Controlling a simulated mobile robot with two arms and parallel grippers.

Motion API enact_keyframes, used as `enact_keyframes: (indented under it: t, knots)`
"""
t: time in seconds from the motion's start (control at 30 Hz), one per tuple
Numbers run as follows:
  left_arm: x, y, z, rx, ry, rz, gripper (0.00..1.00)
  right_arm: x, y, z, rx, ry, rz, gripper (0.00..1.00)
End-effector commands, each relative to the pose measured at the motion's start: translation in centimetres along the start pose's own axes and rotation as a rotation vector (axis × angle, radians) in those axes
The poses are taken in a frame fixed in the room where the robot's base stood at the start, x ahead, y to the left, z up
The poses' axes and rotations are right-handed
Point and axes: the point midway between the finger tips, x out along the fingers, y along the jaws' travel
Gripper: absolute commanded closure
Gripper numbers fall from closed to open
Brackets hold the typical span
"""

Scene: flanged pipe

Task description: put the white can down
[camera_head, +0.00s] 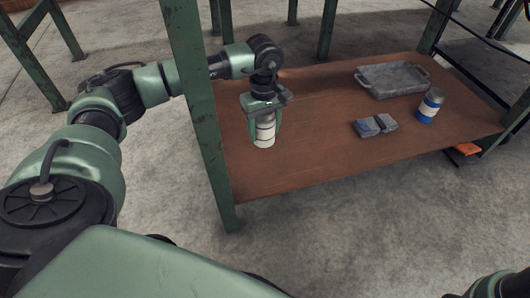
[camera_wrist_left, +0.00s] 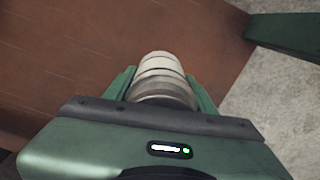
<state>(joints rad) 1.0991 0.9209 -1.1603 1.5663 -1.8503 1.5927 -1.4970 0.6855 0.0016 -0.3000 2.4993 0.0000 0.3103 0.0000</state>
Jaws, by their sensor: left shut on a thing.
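The white can (camera_head: 265,131) is upright between the fingers of my left gripper (camera_head: 264,122), over the left front part of a brown shelf board (camera_head: 310,160). The left gripper is shut on it from above. The can's base is at or very close to the board; I cannot tell whether it touches. In the left wrist view the white can (camera_wrist_left: 160,72) shows banded sides between two green fingers (camera_wrist_left: 160,90). My right gripper is not seen; only a bit of dark and green arm shows at the lower right corner.
A grey metal tray (camera_head: 393,80) with handles, a blue and white can (camera_head: 430,106) and small grey-blue blocks (camera_head: 375,126) stand on the right part of the board. A green post (camera_head: 198,110) rises close to my left arm. The board's middle is clear.

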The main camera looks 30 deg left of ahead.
Motion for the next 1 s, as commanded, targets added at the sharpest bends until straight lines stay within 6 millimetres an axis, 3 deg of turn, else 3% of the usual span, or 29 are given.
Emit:
enact_keyframes:
  t: [0.03, 0.33, 0.57, 0.93, 0.97, 1.0]
  knots:
    - [1.6, 0.0, 0.0, 0.0, 0.0, 0.0, 1.0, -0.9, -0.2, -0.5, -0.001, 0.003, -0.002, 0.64]
    - [3.8, 0.0, 0.0, 0.0, 0.0, 0.001, 1.0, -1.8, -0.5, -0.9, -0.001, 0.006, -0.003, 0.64]
    - [7.3, 0.0, 0.0, 0.001, -0.001, 0.0, 1.0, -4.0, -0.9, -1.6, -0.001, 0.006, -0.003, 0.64]
    - [7.5, 0.0, 0.0, 0.001, 0.0, 0.001, 1.0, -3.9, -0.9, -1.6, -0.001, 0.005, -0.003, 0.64]
    - [7.6, 0.0, 0.0, 0.001, 0.0, -0.001, 0.42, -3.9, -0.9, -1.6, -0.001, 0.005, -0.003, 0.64]
    - [7.5, 0.0, 0.0, 0.001, 0.0, -0.001, 0.31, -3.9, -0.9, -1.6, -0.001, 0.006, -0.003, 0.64]
